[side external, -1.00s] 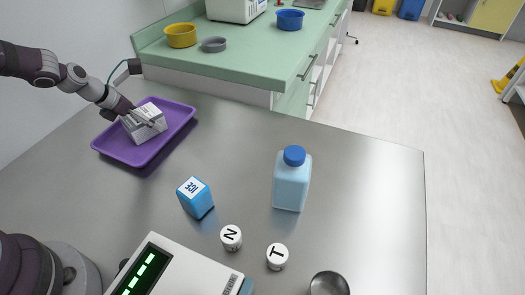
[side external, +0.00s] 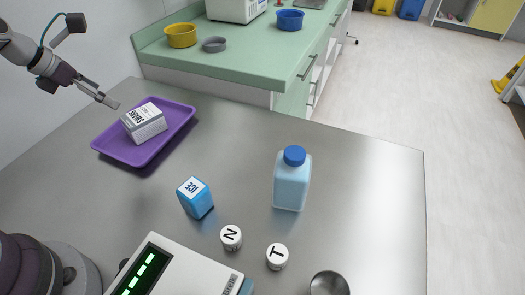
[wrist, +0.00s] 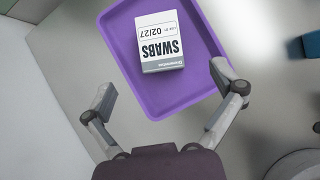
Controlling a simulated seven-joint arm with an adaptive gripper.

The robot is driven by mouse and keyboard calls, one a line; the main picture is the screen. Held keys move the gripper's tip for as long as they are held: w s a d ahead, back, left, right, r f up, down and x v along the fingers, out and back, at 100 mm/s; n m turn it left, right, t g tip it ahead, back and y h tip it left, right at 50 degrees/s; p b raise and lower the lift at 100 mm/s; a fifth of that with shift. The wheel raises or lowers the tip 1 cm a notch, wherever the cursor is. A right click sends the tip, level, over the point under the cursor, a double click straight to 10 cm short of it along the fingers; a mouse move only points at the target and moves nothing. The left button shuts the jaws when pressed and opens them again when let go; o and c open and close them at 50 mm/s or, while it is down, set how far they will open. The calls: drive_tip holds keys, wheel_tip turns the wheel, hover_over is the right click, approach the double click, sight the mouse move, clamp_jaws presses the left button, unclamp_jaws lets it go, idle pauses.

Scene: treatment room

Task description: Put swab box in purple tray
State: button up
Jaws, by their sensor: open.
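The swab box (side external: 145,123), white and grey with "SWABS" printed on it, lies inside the purple tray (side external: 118,152) at the left of the metal table. In the wrist view the box (wrist: 161,42) rests on the floor of the tray (wrist: 160,95), and its label reads upside down. My gripper (side external: 113,104) is raised above and to the left of the box, apart from it. In the wrist view my gripper (wrist: 164,95) has its fingers spread wide with nothing between them.
A blue box (side external: 195,198), a light blue bottle (side external: 291,182), two white lettered pieces (side external: 231,237) (side external: 277,256), a metal cup (side external: 329,284) and a device with a green display (side external: 185,268) stand on the table. Its right side is clear. A green counter (side external: 240,55) stands behind.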

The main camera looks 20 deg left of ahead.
drive_tip(key=s+d+r+m, duration=0.3)
drive_tip(key=s+d+m, duration=0.1)
drive_tip(key=m, duration=0.6)
drive_tip(key=s+d+r+m+y, duration=0.1)
drive_tip(key=s+d+r+m, duration=0.2)
drive_tip(key=m, duration=0.8)
drive_tip(key=s+d+r+m+y, duration=0.1)
drive_tip(key=s+d+r+m, duration=0.2)
drive_tip(key=s+m, duration=0.4)
drive_tip(key=d+m, duration=0.1)
drive_tip(key=m, duration=0.3)
drive_tip(key=shift+s+d+r+g, duration=0.35)
drive_tip(key=shift+r+g, duration=0.05)
